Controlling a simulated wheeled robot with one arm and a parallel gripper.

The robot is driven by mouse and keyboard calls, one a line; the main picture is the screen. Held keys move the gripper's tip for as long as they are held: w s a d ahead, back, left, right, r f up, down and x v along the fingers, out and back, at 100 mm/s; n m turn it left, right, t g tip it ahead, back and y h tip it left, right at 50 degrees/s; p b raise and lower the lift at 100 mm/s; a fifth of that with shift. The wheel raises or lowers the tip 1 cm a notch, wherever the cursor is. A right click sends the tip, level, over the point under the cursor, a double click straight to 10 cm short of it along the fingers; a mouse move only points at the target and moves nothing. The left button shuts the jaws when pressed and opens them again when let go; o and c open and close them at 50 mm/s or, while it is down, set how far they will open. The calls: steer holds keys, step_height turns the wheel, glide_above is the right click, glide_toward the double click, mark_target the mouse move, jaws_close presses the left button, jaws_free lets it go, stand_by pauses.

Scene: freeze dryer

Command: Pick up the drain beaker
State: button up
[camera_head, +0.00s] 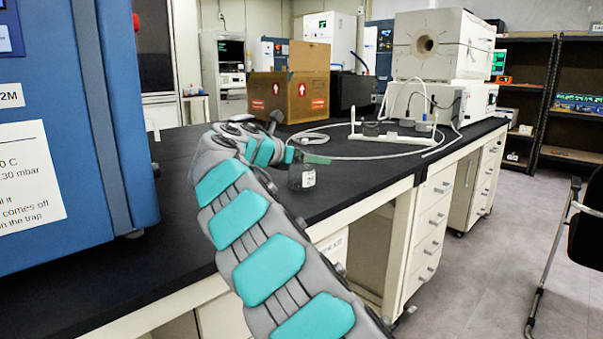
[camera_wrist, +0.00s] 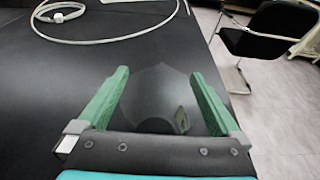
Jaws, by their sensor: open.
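The drain beaker (camera_head: 297,178) is a clear, dark-looking glass vessel with a small white label. It stands on the black bench top near the front edge. My gripper (camera_head: 310,158) is at its upper part in the head view, partly covering it. In the wrist view, my gripper (camera_wrist: 160,76) is open, with one green finger on each side of the see-through beaker (camera_wrist: 155,98). I cannot tell whether either finger touches the glass. The lower part of the beaker is hidden by the gripper body in the wrist view.
A blue cabinet (camera_head: 60,120) stands close on the left. A white tube (camera_head: 385,156) loops over the bench behind the beaker. The bench's front edge is just right of the beaker; a black chair (camera_wrist: 277,28) is beyond.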

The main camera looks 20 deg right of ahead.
steer(key=shift+c, duration=0.2)
steer(key=c, duration=1.1)
steer(key=shift+c, duration=0.2)
